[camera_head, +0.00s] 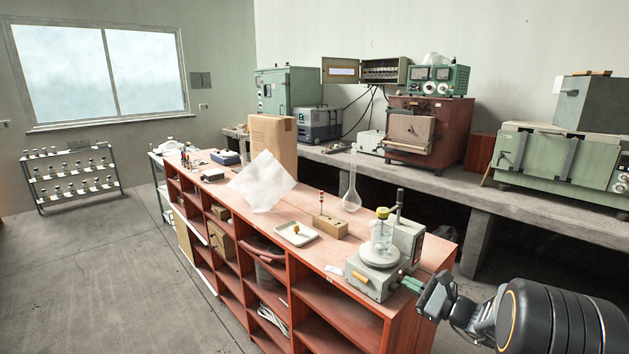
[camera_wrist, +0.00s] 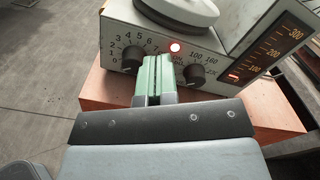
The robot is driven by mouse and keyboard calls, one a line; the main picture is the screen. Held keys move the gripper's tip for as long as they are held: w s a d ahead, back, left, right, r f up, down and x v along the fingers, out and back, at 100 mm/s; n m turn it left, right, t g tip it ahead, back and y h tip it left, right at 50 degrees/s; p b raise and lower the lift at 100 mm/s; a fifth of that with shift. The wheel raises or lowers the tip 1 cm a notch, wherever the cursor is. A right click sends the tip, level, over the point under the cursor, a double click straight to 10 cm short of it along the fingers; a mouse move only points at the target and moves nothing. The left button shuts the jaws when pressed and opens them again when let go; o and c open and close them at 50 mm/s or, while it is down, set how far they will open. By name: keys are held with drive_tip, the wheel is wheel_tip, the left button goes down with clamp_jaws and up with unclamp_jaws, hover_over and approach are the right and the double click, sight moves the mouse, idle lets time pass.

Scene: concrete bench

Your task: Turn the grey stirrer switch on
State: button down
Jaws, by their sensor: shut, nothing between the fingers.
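The grey stirrer (camera_head: 372,283) stands at the near end of the wooden bench, with a round white plate on top and a glass beaker (camera_head: 381,238) on it. I cannot make out a separate switch; my fingers cover the panel between the knobs. My gripper (camera_head: 412,285) is shut and empty, its green fingertips (camera_wrist: 158,62) pointing at that part of the panel. Whether they touch it, I cannot tell.
An upright scale with a small red mark (camera_wrist: 234,76) rises behind the right knob. A wooden block (camera_head: 329,227), a white tray (camera_head: 283,239) and a glass flask (camera_head: 351,197) stand farther along the bench. The floor (camera_head: 90,270) at the left is open.

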drive_tip(key=shift+w+a+r, duration=0.15)
drive_tip(key=shift+w+r, duration=0.1)
drive_tip(key=shift+r, duration=0.35)
drive_tip(key=v, duration=0.5)
drive_tip(key=shift+s+d+f, duration=0.2)
drive_tip(key=shift+d+f, duration=0.05)
drive_tip(key=shift+f, duration=0.1)
